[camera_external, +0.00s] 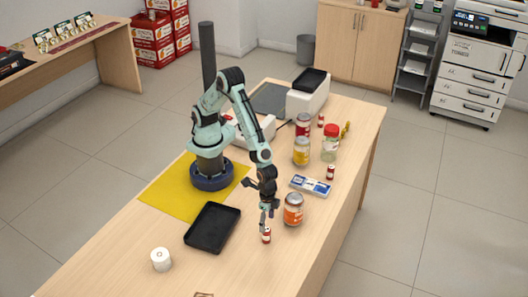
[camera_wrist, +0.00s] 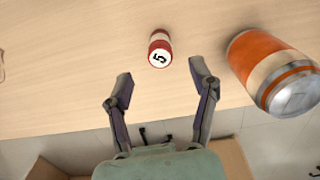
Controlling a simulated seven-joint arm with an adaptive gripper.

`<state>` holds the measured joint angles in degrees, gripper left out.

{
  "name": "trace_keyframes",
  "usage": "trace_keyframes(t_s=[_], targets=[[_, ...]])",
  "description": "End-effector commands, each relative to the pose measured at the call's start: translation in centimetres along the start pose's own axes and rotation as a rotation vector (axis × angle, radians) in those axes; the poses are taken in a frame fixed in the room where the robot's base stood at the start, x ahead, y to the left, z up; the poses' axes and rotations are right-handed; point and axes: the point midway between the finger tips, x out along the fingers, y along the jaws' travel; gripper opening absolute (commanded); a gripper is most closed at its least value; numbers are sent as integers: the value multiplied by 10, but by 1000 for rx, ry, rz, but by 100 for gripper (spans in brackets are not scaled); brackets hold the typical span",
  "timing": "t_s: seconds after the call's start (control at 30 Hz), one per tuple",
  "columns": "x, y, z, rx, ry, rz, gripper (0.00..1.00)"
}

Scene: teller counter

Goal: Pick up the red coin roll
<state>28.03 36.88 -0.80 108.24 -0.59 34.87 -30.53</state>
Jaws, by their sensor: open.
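A small red coin roll with a white band (camera_external: 266,236) stands on the counter near its front right edge. In the wrist view the coin roll (camera_wrist: 160,48) shows its white end marked 5, just beyond and roughly centred between my fingertips. My gripper (camera_external: 268,212) points down above and close to this roll. In the wrist view my gripper (camera_wrist: 161,75) is open with nothing between its fingers. Two similar small red rolls stand farther back, one by the blue and white box (camera_external: 331,172) and one near the far end (camera_external: 321,120).
A black tray (camera_external: 212,228) and a white paper roll (camera_external: 160,259) lie left. A blue and white box (camera_external: 310,186) and several jars stand farther back.

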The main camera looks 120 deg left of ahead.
Motion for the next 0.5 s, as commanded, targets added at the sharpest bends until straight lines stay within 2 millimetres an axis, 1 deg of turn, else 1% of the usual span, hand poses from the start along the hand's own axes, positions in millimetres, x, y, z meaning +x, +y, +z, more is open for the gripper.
trace_keyframes(t_s=[0.03,0.1,0.2,0.33,0.5], targets=[[10,0,1,0,-4,-3,59],[21,-1,1,-1,-3,-3,59],[33,-1,0,-1,-2,-2,59],[42,0,0,0,-1,-1,59],[43,0,0,-1,0,0,59]])
